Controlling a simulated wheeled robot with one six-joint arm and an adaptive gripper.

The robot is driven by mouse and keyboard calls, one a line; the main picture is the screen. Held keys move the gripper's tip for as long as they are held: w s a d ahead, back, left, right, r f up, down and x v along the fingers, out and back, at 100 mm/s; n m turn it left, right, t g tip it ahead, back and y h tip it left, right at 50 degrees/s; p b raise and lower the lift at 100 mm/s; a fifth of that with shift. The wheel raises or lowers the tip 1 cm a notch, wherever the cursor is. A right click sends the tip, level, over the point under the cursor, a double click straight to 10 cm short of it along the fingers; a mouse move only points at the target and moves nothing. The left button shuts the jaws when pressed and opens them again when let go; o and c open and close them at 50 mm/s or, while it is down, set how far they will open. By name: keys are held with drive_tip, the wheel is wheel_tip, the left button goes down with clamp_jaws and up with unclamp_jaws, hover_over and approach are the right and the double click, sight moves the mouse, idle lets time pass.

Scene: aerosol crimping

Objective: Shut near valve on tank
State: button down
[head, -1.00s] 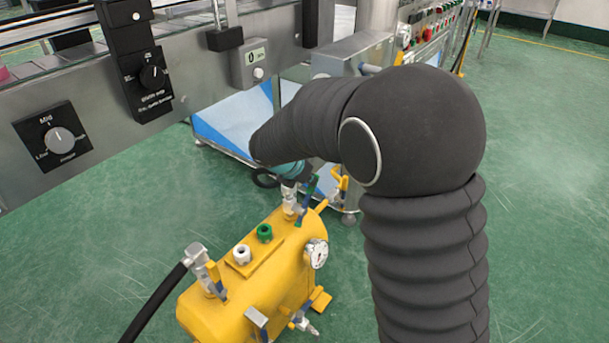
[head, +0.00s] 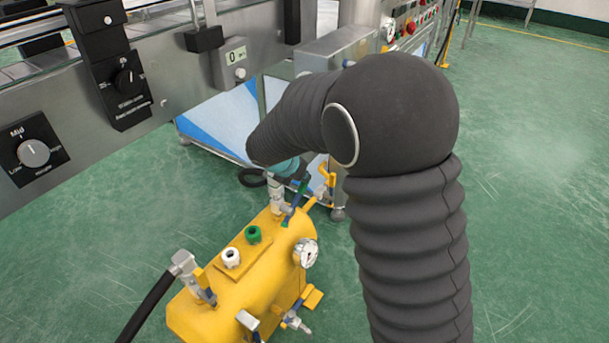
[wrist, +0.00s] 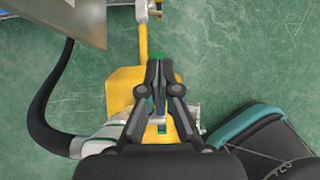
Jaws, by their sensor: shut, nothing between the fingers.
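The yellow tank (head: 245,292) stands on the floor, with a pressure gauge (head: 306,253) on its end. A valve with a black hose and a handle (head: 197,280) is at its left end in the head view. Another valve (head: 276,192), with a blue handle (head: 294,204), is at its far end, beside my gripper (head: 302,186). A lower valve (head: 294,319) is at the tank's front. In the wrist view my gripper (wrist: 159,68) is shut and empty over the yellow tank (wrist: 122,80). Blue shows between its fingers; I cannot tell whether they touch the handle.
A machine with control knobs (head: 34,152) runs along the back left, close behind the tank. A black hose (wrist: 45,110) curves to a metal fitting (wrist: 95,143) left of my gripper. White and green caps (head: 253,235) top the tank. Green floor is clear at right.

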drive_tip(key=w+r+p+v, duration=0.1)
drive_tip(key=v, duration=0.4)
wheel_tip(320, 180, up, 8)
hover_over(298, 196)
drive_tip(key=w, duration=0.1)
drive_tip(key=s+a+f+m+b, duration=0.35)
drive_tip(key=s+m+b, duration=0.55)
drive_tip(key=m, duration=0.9)
drive_tip(key=b+x, duration=0.1)
drive_tip(key=x, duration=0.3)
drive_tip(key=w+b+x, duration=0.1)
drive_tip(key=b+x, duration=0.1)
drive_tip(key=x, duration=0.3)
drive_tip(key=r+b+x, duration=0.1)
drive_tip(key=x, duration=0.4)
drive_tip(key=shift+w+a+f, duration=0.1)
drive_tip(key=shift+w+a, duration=0.2)
drive_tip(key=shift+w, duration=0.1)
